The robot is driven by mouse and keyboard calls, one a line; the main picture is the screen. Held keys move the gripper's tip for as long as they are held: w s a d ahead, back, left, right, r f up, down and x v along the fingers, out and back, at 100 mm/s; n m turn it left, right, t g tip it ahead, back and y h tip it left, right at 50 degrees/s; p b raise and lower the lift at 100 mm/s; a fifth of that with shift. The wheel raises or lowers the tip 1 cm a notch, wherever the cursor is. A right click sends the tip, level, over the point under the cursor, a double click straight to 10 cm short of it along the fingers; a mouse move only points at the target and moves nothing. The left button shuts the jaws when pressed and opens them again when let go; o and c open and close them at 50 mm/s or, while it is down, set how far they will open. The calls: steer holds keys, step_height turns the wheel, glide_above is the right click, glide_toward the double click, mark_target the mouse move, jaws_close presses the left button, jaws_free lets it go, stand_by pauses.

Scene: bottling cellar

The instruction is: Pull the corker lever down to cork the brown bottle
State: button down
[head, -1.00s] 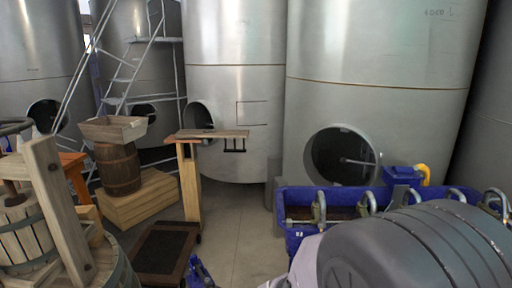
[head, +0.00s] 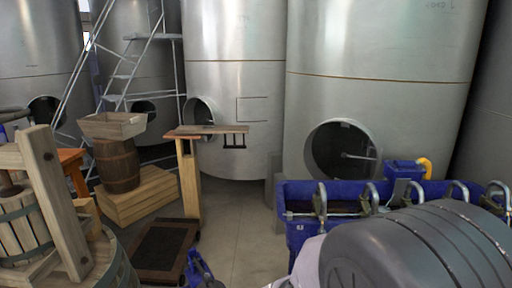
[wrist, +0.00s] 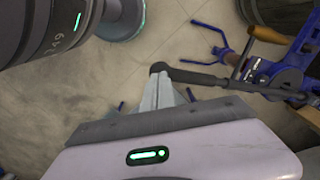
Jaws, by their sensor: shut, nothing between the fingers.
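In the wrist view my gripper (wrist: 162,92) points away from the camera with its two pale fingers together, holding nothing. A dark lever bar (wrist: 205,78) with a rounded end crosses just beyond the fingertips. I cannot tell whether the tips touch it. The bar runs right to a blue metal frame (wrist: 291,78), apparently the corker, which has a wooden handle piece near its top. In the head view only a small blue part (head: 201,270), possibly of the same corker, shows at the bottom edge. I cannot make out the brown bottle in either view.
A blue filler trough (head: 300,236) with several metal spouts stands at the right. A wooden press (head: 55,205) is at the left, with a wooden stand (head: 190,190) and dark mat-like platform (head: 158,250) beyond. Open floor (head: 248,230) lies in the middle, before large steel tanks.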

steer(key=shift+s+f, duration=0.15)
steer(key=shift+f, duration=0.35)
steer(key=shift+f+b, duration=0.1)
steer(key=shift+b, duration=0.2)
steer(key=shift+f+b, duration=1.2)
steer(key=shift+f, duration=0.05)
steer(key=shift+f, duration=0.1)
steer(key=shift+s+d+f+b, duration=0.1)
steer(key=shift+f+b, duration=1.25)
steer(key=shift+r, duration=0.1)
step_height(320, 180, up, 9)
steer(key=p, duration=0.7)
steer(key=shift+r+p, duration=0.15)
steer(key=shift+p, duration=0.2)
